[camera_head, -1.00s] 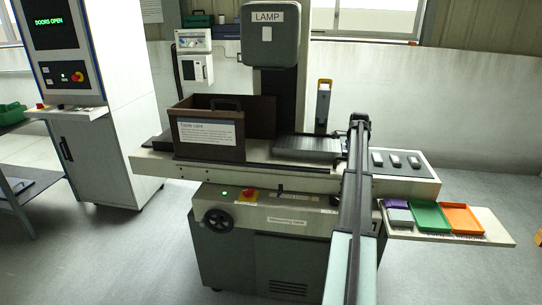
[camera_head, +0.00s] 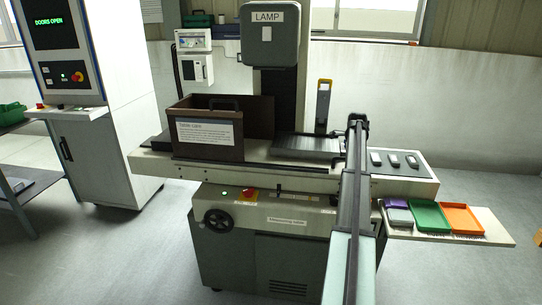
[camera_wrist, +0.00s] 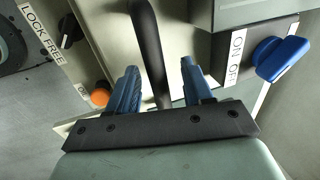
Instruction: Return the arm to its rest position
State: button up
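My arm (camera_head: 351,200) reaches from the bottom of the head view up across the front of the machine, its far joint level with the machine table. My gripper (camera_wrist: 160,88) shows only in the wrist view; in the head view it is hidden. Its two blue fingers are spread apart. A dark curved bar (camera_wrist: 149,45) runs between them in the picture, with clear gaps on both sides. I cannot tell how far the bar lies from the fingertips. Nothing is held.
A blue knob (camera_wrist: 283,58) by an ON OFF label and an orange button (camera_wrist: 100,97) lie close to the fingers. The machine table carries a brown case (camera_head: 210,150). A shelf (camera_head: 490,232) with a green tray (camera_head: 430,217) and an orange tray (camera_head: 462,219) juts out right of my arm.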

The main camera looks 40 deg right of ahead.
jog(key=o, duration=0.8)
jog(key=shift+r, duration=4)
